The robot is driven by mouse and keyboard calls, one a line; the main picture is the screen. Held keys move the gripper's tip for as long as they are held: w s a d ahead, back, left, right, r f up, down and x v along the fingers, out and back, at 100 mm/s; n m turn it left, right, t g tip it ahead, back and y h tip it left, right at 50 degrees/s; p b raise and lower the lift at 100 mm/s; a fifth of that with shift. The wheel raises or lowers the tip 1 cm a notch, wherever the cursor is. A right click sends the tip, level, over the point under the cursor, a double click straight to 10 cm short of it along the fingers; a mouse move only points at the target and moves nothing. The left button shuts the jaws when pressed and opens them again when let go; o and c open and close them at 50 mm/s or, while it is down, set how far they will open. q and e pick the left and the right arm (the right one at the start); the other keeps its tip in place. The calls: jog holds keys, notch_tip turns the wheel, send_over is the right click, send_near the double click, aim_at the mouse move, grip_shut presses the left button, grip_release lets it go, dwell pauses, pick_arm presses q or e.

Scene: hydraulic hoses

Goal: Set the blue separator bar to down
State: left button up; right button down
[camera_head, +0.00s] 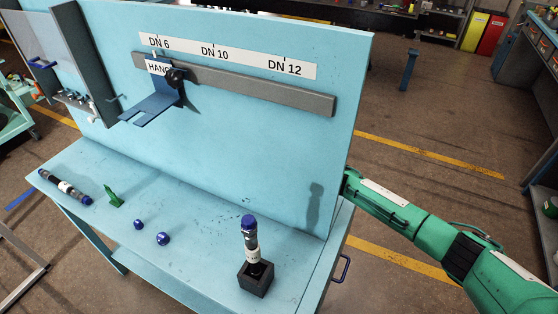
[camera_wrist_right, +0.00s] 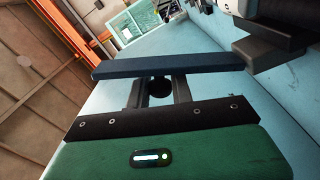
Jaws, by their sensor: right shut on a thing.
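The blue separator bar (camera_wrist_right: 165,67) lies across the right wrist view, just beyond my right fingertips. It looks nearly level in that picture. A dark round knob (camera_wrist_right: 158,89) shows under it, between the fingers. My right gripper (camera_wrist_right: 156,95) is shut on the bar at this knob, with one finger on each side. Exactly how the knob joins the bar is hidden. In the head view my right arm reaches behind the light-blue panel, which hides the gripper and the bar. My left gripper is not in view.
The upright panel (camera_head: 240,130) carries a grey rail (camera_head: 240,85) with a blue hanger bracket (camera_head: 152,106) under DN 6. On the bench are a hose piece in a black block (camera_head: 256,278), another lying hose, a green piece and two blue caps. Dark machinery (camera_wrist_right: 275,35) is close at upper right.

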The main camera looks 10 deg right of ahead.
jog(key=c, duration=1.3)
grip_release()
jog(key=shift+o, duration=0.2)
jog(key=shift+d, duration=0.15)
jog(key=shift+s+d+f, duration=0.1)
jog(key=shift+s+d, duration=0.1)
jog(key=shift+d, duration=0.05)
jog(key=b+v, duration=0.3)
jog(key=v, duration=1)
jog(key=shift+b, duration=0.3)
